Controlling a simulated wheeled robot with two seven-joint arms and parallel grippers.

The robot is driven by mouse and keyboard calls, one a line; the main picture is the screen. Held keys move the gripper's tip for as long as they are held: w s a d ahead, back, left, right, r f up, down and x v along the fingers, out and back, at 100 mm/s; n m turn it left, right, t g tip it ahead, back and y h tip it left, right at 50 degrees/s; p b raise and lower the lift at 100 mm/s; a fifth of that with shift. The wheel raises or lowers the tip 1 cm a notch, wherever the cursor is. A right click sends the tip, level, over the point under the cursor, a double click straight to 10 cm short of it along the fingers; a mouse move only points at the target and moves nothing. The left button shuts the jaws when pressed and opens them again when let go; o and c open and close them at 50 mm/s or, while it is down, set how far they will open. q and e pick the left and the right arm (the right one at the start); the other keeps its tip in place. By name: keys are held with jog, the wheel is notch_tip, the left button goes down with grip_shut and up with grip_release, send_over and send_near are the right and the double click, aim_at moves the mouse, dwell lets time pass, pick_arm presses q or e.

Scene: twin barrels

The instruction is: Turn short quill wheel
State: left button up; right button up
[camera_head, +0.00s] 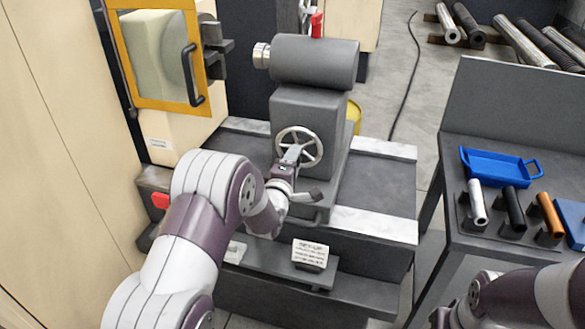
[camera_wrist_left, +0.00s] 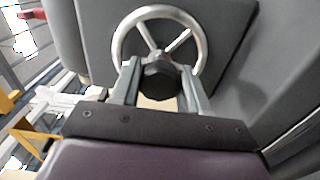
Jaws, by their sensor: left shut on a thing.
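The quill wheel (camera_head: 313,137) is a silver spoked handwheel on the front of the grey tailstock (camera_head: 311,101). It also shows at the top of the left wrist view (camera_wrist_left: 118,44). My left gripper (camera_head: 290,155) is at the wheel's lower rim. In the left wrist view my two fingers (camera_wrist_left: 161,88) stand on either side of a dark round knob (camera_wrist_left: 159,81) on the wheel, shut on it. The knob is hidden behind the gripper in the head view. My right arm shows at the lower right, but its gripper cannot be made out.
A red lever (camera_head: 316,25) tops the tailstock. A yellow-framed door (camera_head: 127,101) stands at left. A small sign (camera_head: 310,252) sits on the front ledge. At right, a dark table (camera_head: 452,150) holds a blue tray (camera_head: 497,166) and several cylinders in holders.

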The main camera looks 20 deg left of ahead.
pick_arm(q)
jog(key=n+b, duration=0.2)
jog(key=n, duration=0.2)
jog(key=shift+f, duration=0.15)
jog(key=shift+n+b, duration=0.65)
jog(key=shift+n, duration=0.65)
jog(key=shift+r, duration=0.2)
jog(key=shift+r+n, duration=0.15)
jog(key=shift+n, duration=0.25)
jog(key=o, duration=1)
jog(key=shift+w+d, duration=0.1)
jog(key=s, duration=0.4)
jog(key=s+b, duration=0.1)
jog(key=s, duration=0.7)
jog(key=shift+s+a, duration=0.25)
jog(key=shift+s, duration=0.15)
